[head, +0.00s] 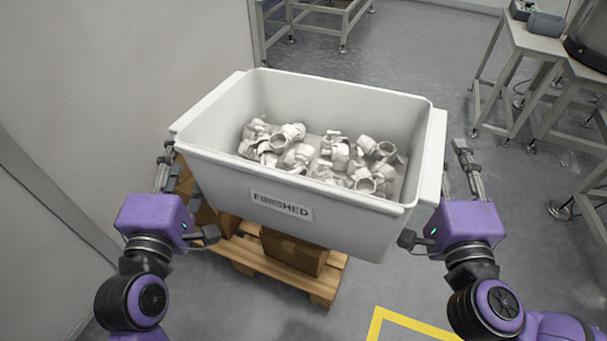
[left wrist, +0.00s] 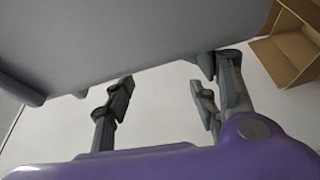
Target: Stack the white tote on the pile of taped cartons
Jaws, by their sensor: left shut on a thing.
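The white tote (head: 310,212), labelled FINISHED, is held up in the air, filled with several pale fittings (head: 320,160). The contact points are partly hidden.
A pale wall (head: 110,70) stands close on the left. Metal benches (head: 535,50) stand at the right and a grey frame (head: 320,18) at the back. Yellow floor tape (head: 400,320) is at the front. An open carton (left wrist: 290,50) shows in the left wrist view.

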